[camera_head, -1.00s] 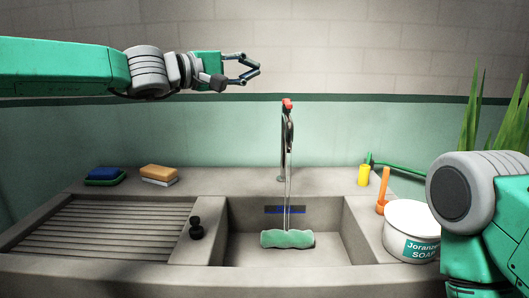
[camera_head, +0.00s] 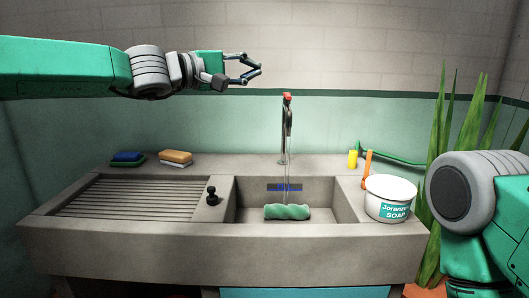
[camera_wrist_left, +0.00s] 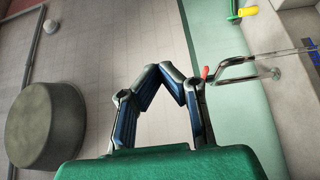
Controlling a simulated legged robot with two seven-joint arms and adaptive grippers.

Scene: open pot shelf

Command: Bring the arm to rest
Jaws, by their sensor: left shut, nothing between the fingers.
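My left arm reaches in from the left in the head view. Its gripper (camera_head: 252,69) is in the air before the tiled wall, above and left of the tap (camera_head: 286,130). In the left wrist view the gripper (camera_wrist_left: 172,76) has its fingertips together with nothing between them. The tap also shows in the left wrist view (camera_wrist_left: 243,68), right of the fingers and apart from them. My right arm shows only in part at the right edge of the head view; its gripper is out of frame.
A stone sink (camera_head: 190,250) with a ribbed drainboard (camera_head: 120,197) lies below. A green roll (camera_head: 287,212) is in the basin under running water. Sponges (camera_head: 176,157) lie at the back left. A soap tub (camera_head: 388,199) and plant (camera_head: 440,160) stand at right. Air around the left gripper is clear.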

